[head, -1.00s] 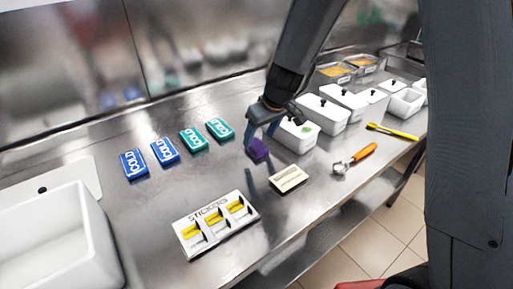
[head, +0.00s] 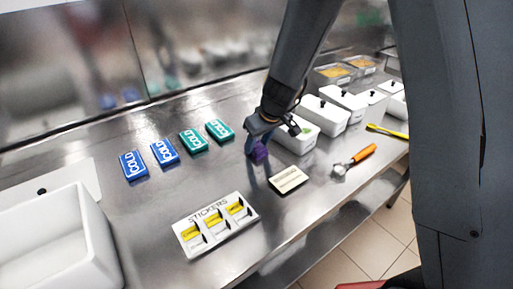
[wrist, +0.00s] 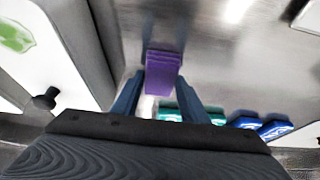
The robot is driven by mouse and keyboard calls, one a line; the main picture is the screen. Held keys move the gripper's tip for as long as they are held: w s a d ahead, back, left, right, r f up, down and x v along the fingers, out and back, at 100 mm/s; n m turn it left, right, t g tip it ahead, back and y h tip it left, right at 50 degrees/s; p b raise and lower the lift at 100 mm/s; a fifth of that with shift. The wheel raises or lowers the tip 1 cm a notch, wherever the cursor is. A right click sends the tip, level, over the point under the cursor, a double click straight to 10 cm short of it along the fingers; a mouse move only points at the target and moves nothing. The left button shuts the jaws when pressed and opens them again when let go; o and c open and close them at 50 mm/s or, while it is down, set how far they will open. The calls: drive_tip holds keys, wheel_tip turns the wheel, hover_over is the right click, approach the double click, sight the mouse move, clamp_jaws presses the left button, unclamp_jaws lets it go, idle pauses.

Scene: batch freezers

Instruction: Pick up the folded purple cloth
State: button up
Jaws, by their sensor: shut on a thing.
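The folded purple cloth (head: 259,152) is on or just above the steel counter, in the middle of the head view. It also shows in the wrist view (wrist: 163,72) between the two blue fingers. My gripper (head: 256,146) reaches down from above and is shut on the cloth. In the wrist view my gripper (wrist: 165,92) has one finger on each side of the cloth's near end, and the far end sticks out beyond the fingertips. I cannot tell whether the cloth still touches the counter.
White lidded tubs (head: 322,114) stand close to the right of my gripper. Several blue and teal COLD packs (head: 193,141) lie to the left. A STICKERS tray (head: 215,225), a cream card box (head: 288,180) and an orange-handled scoop (head: 354,160) lie nearer the front edge.

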sight(258, 147)
drive_tip(key=shift+r, duration=0.1)
wheel_tip(258, 147, up, 10)
drive_tip(key=shift+p, duration=0.3)
